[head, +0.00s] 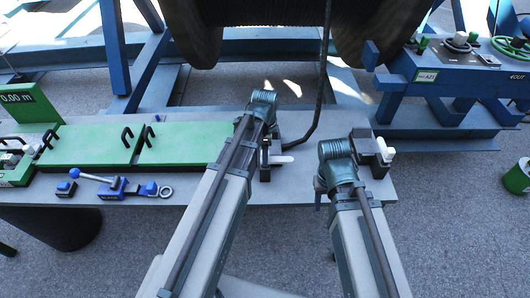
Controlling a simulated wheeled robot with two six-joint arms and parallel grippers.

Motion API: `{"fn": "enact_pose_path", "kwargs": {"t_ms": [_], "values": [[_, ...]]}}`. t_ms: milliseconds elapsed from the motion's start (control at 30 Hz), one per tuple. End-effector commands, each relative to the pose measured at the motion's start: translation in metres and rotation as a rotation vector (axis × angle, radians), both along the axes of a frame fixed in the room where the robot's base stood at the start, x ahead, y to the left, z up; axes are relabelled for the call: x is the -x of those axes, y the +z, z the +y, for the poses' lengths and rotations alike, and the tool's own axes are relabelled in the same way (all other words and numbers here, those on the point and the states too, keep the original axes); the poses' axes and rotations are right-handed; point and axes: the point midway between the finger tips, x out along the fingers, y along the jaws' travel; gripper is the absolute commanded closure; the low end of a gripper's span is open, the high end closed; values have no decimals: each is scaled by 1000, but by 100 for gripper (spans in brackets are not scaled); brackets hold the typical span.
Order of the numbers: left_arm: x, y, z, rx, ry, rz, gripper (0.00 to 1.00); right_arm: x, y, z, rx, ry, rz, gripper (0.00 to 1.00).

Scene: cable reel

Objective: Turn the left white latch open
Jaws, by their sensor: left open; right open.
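The left white latch (281,159) is a short white lever on a small dark block on the grey table. It points to the right and lies about level. My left gripper (260,127) is open, just above and behind this latch; the arm and wrist hide most of its fingers, so contact cannot be told. A second white latch (384,149) stands on a dark block near the table's right end and is tilted upward. My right gripper (337,172) is open, to the left of that second latch, with its fingers mostly hidden by its wrist.
A black cable (320,100) runs down from the big dark reel (290,35) to the table near the left latch. Green panels (185,143) cover the table's left part. A blue-handled tool (120,187) and a ring wrench (166,191) lie in front. The table's front middle is under my arms.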

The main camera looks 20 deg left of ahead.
Motion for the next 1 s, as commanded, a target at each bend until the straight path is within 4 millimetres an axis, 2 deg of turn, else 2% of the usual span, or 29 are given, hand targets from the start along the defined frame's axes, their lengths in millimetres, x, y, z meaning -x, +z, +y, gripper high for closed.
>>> {"fn": "enact_pose_path", "kwargs": {"t_ms": [167,367,1000], "values": [[0,2,0,0,1,0,35,0,3,0,0,0,0,50],[0,16,0,0,1,0,35,0,16,0,0,0,0,50],[0,108,0,0,0,0,35,0,108,0,0,2,0,50]]}}
